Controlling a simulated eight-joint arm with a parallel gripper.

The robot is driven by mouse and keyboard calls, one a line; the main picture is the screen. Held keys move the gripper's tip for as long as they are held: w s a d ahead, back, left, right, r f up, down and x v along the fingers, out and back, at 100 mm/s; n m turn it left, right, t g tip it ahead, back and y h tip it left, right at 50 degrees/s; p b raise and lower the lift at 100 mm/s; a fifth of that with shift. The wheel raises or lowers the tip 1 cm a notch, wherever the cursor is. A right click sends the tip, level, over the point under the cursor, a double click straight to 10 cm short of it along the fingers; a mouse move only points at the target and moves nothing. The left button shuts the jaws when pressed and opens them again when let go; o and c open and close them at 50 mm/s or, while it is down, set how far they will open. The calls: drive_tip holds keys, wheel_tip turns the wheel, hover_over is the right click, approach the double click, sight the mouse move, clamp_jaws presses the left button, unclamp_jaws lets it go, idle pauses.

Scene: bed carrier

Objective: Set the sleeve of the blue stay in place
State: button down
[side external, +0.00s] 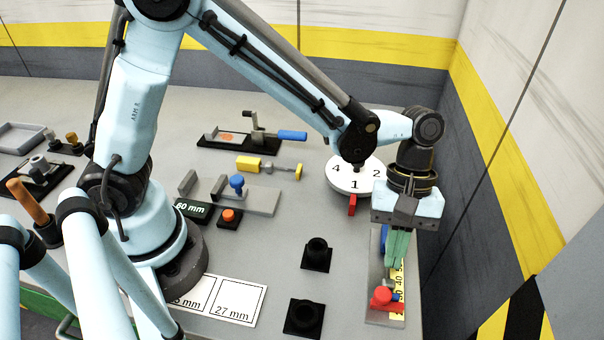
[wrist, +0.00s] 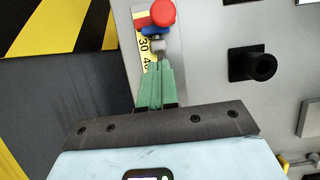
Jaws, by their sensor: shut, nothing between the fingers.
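The light grey plate (side external: 374,319) at the right carries a yellow scale (side external: 398,277), a red knob (side external: 382,296) and blue parts; I cannot tell for sure which part is the stay's sleeve. In the wrist view the red knob (wrist: 162,12) sits above a blue piece (wrist: 155,32), with a small grey piece below it. The yellow scale (wrist: 144,47) shows 30 and 40. My gripper (side external: 396,266) has green fingers pointing down over the plate, shut and empty. In the wrist view its fingertips (wrist: 160,68) are close to the grey piece; contact cannot be told.
A white numbered disc (side external: 345,181) with a red pointer stands behind my gripper. Two black sockets (side external: 317,255) are left of the plate. A blue knob (side external: 237,182) on a grey bracket and a blue-handled crank (side external: 292,135) are farther left. The striped wall is close at right.

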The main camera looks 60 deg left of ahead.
drive_tip(key=shift+s+d+f, duration=0.1)
drive_tip(key=shift+f, duration=0.25)
drive_tip(key=shift+s+d, duration=0.85)
drive_tip(key=shift+r, duration=0.1)
drive_tip(key=v, duration=1)
drive_tip(key=shift+w+a, duration=0.1)
drive_tip(key=shift+a, duration=0.05)
drive_tip(key=s+a+m+t+y, duration=0.1)
drive_tip(key=a+m+t, duration=0.3)
drive_tip(key=a, duration=0.6)
drive_tip(key=s+a+r+m+t+y, duration=0.1)
drive_tip(key=a+m+t, duration=0.4)
drive_tip(key=a, duration=0.6)
drive_tip(key=shift+s+a+t+y, duration=0.25)
drive_tip(key=shift+s+t+y, duration=0.35)
drive_tip(key=shift+s+t, duration=0.1)
